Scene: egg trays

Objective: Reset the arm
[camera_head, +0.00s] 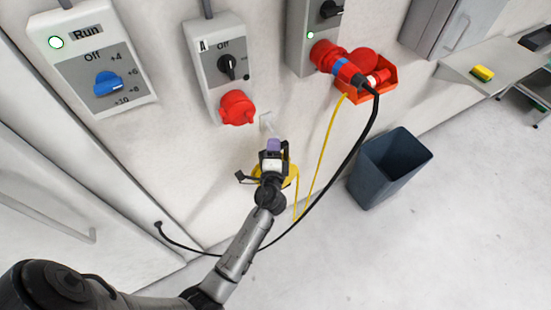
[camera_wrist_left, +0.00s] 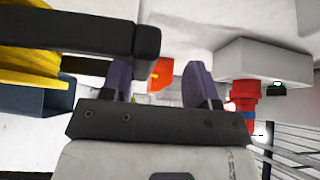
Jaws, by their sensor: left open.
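My left arm comes in from the lower left of the head view. My left gripper (camera_head: 273,146) is in front of the white wall, below the middle control box (camera_head: 218,60) and its red socket cover (camera_head: 237,107). In the left wrist view its two purple-grey fingers (camera_wrist_left: 159,85) stand apart with nothing held between them. A red-orange thing (camera_wrist_left: 161,74) shows in the gap, farther away. My right gripper is in neither view.
A yellow cable (camera_head: 323,148) hangs partly behind my left gripper. A black cable (camera_head: 353,170) loops below it. A red plug (camera_head: 350,68) sits at the right box (camera_head: 299,38). A dark bin (camera_head: 390,168) stands on the floor, which is otherwise clear nearby.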

